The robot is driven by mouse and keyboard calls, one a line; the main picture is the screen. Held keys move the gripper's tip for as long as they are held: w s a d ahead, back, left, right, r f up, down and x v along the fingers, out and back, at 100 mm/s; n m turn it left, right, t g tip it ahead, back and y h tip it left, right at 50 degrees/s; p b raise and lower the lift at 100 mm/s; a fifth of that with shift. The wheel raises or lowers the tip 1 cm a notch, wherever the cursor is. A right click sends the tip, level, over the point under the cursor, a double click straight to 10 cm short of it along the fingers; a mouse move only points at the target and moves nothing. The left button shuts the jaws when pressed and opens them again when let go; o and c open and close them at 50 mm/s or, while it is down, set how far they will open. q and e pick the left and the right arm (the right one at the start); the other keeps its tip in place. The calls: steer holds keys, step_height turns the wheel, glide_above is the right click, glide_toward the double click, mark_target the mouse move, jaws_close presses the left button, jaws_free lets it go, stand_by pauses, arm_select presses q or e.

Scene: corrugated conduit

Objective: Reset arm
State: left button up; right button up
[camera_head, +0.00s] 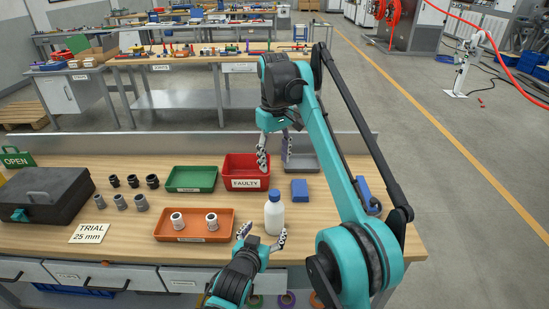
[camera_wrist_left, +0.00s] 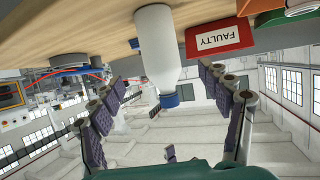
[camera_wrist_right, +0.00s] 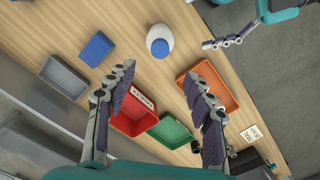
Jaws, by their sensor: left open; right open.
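My left gripper (camera_head: 264,234) is open and empty at the table's front edge, close to a white bottle (camera_head: 274,213) with a blue cap. In the left wrist view the bottle (camera_wrist_left: 158,50) stands beyond the gap between the spread fingers (camera_wrist_left: 165,100). My right gripper (camera_head: 276,155) is open and empty, pointing down above the table near the red FAULTY bin (camera_head: 246,183). In the right wrist view its fingers (camera_wrist_right: 160,80) are spread, with the red bin (camera_wrist_right: 128,123) partly behind them.
An orange tray (camera_head: 194,238) holds two white fittings. A green tray (camera_head: 191,190), a grey tray (camera_head: 300,167) and a blue box (camera_head: 299,190) stand nearby. Several dark and grey fittings (camera_head: 132,181) and a black case (camera_head: 45,194) are at left. The "TRIAL 25 mm" card (camera_head: 90,233) lies in front.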

steer(key=s+d+m+t, duration=0.3)
steer(key=s+d, duration=0.7)
arm_select(q)
steer(key=s+a+n+g+y, duration=0.3)
steer(key=s+a+g, duration=0.3)
steer(key=s+a, duration=0.9)
steer(key=s, duration=0.3)
steer(key=shift+r, duration=0.3)
arm_select(e)
steer(key=s+d+f+m+t, duration=0.2)
steer(key=s+d+f, duration=0.2)
steer(key=s+f, duration=0.5)
steer(key=s+d+f+m+t, duration=0.2)
steer(key=s+d+f, duration=0.1)
steer(key=s+f, duration=0.6)
steer(key=shift+s+d, duration=0.2)
steer(key=shift+d, duration=0.2)
